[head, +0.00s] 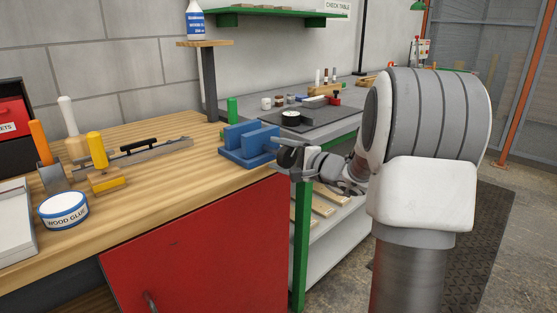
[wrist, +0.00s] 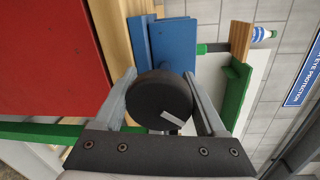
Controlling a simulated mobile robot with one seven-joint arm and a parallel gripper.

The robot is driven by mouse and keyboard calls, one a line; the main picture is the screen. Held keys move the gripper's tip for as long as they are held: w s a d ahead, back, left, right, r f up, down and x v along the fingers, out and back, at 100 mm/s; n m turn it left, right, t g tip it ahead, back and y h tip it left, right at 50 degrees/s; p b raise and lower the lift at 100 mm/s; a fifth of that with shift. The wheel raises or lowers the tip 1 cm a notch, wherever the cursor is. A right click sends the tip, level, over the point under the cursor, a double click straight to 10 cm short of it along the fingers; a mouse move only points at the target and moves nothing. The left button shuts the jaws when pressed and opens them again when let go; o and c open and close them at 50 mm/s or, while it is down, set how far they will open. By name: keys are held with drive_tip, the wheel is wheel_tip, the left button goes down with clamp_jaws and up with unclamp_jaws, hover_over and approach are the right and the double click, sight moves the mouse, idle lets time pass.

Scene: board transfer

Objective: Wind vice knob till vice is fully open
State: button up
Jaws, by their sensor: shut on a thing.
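The blue vice (head: 246,148) sits at the right end of the wooden workbench, with a gap between its two upright jaws. In the wrist view the blue vice (wrist: 174,42) is straight ahead, behind the knob. The round black vice knob (wrist: 158,98) has a pale grey mark on its face, low and right of centre. My gripper (wrist: 159,76) is shut on the knob, with one finger on each side of its rim. In the head view my gripper (head: 293,158) is at the vice's right side, and the knob is partly hidden by it.
The red cabinet front (head: 205,250) lies below the bench edge. A wood glue tub (head: 64,209) and several handled tools stand on the bench's left. A grey table (head: 340,125) with a dark mat and small items is behind. A green post (head: 301,245) stands below my gripper.

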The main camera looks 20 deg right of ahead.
drive_tip(key=shift+f+n, duration=0.2)
drive_tip(key=shift+n, duration=0.2)
drive_tip(key=o, duration=1.3)
drive_tip(key=shift+r, duration=0.1)
drive_tip(key=p+v, duration=0.3)
drive_tip(key=v, duration=1.4)
drive_tip(key=shift+s+d, duration=0.1)
drive_tip(key=shift+s, duration=0.15)
